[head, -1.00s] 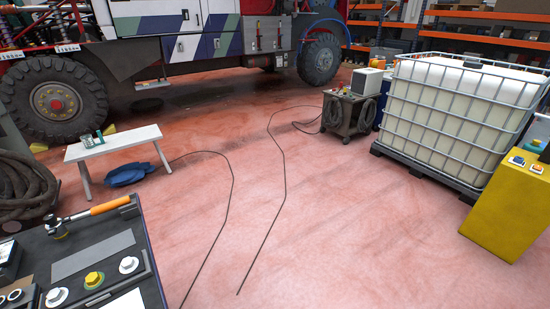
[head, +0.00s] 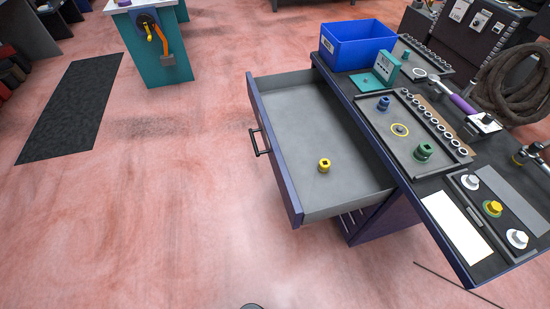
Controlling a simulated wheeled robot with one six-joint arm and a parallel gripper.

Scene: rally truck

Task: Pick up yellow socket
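The yellow socket (head: 324,165) stands in the open drawer (head: 301,112) of the tool cabinet, on the bare grey drawer floor near the front right corner. A dark square hole shows in its top. Nothing touches or covers it. My gripper is not in view. Only a small dark rounded piece shows at the bottom edge, and I cannot tell what it is.
A blue bin (head: 357,45) stands behind. A teal stand (head: 150,60) is at the back left.

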